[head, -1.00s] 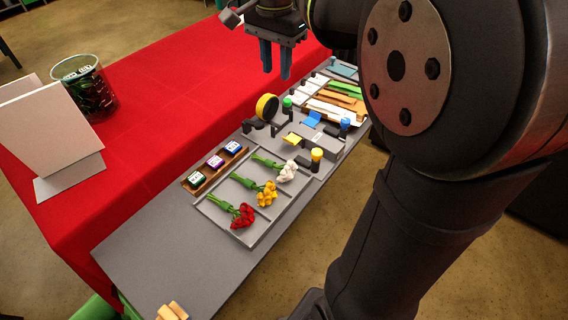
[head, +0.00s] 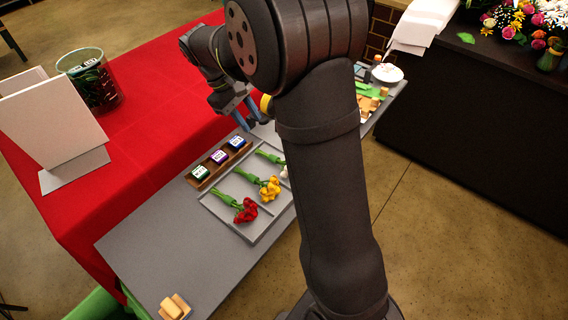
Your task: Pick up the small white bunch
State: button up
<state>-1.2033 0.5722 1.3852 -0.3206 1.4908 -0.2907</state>
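The small white bunch (head: 284,172) lies in the far-right compartment of the grey tray (head: 229,232). Its green stems show, but its white flowers are mostly hidden behind my arm. My gripper (head: 248,121) is above the board, beyond the bunch's stem end and apart from it. Its two blue-grey fingers are spread, with nothing seen between them. A yellow bunch (head: 270,188) lies in the middle compartment and a red bunch (head: 246,210) in the nearest one.
A wooden holder with three labelled blocks (head: 219,157) stands left of the tray. A glass vase (head: 92,82) and white boards (head: 50,122) stand on the red cloth. Wooden pieces (head: 174,307) lie at the near end. My arm covers much of the board's right part.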

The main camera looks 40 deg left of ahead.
send_over(266, 158)
notch_tip(266, 158, down, 8)
jog(key=shift+r, duration=0.1)
jog(key=shift+a+x, duration=0.2)
jog(key=shift+x, duration=1.35)
jog(key=shift+a+x, duration=0.15)
jog(key=shift+x, duration=1.4)
jog(key=shift+s, duration=0.2)
grip_shut()
